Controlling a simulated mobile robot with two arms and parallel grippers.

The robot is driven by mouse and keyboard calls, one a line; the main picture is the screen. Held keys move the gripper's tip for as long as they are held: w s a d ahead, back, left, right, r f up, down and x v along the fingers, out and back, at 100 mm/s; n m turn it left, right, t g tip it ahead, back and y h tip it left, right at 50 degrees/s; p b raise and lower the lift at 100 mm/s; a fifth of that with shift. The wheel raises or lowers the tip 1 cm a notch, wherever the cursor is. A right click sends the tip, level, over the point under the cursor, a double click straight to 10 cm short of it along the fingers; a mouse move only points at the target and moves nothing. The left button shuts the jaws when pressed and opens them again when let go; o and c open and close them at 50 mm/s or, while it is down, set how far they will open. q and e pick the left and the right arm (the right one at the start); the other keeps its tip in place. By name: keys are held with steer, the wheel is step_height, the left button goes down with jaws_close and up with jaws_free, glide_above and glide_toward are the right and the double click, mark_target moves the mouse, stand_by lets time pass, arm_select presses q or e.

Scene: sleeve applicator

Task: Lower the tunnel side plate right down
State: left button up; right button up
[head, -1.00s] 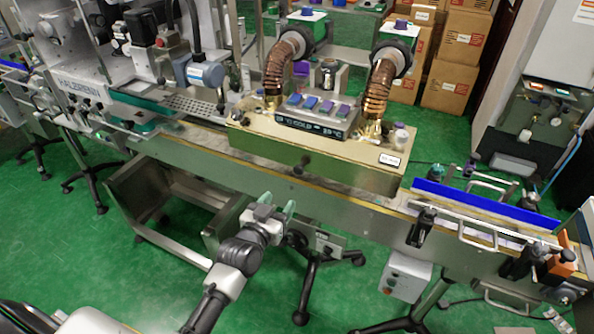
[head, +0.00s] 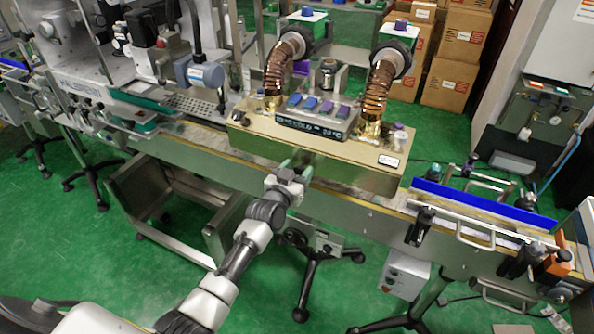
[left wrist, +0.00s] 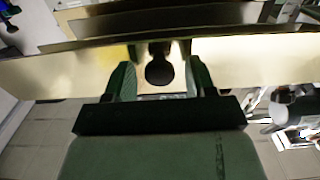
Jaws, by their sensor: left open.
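The tunnel side plate (head: 349,173) is the long gold front panel of the heat tunnel, above the conveyor. It also fills the upper part of the left wrist view (left wrist: 255,68). A dark round knob (left wrist: 159,71) sticks out from the plate. My left gripper (head: 296,168) is at the front of the plate, open. In the left wrist view its green-tipped fingers (left wrist: 161,78) stand on either side of the knob, with gaps between them and it. The knob is mostly hidden by the gripper in the head view. My right gripper is not in view.
The tunnel's control box (head: 312,117) and two copper hoses (head: 377,88) stand above the plate. The conveyor (head: 350,205) runs below it, with a blue guide rail (head: 485,208) at right. A black tripod stand (head: 310,268) is on the green floor underneath.

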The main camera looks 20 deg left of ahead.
arm_select(q)
jaws_close()
step_height(320, 180, down, 6)
steer(key=b, duration=0.4)
steer(key=shift+s+r, duration=0.1)
steer(key=shift+r, duration=0.05)
steer(key=shift+c, duration=2.2)
jaws_free()
steer(key=o, duration=0.4)
steer(key=shift+o, duration=0.2)
steer(key=shift+r, duration=0.1)
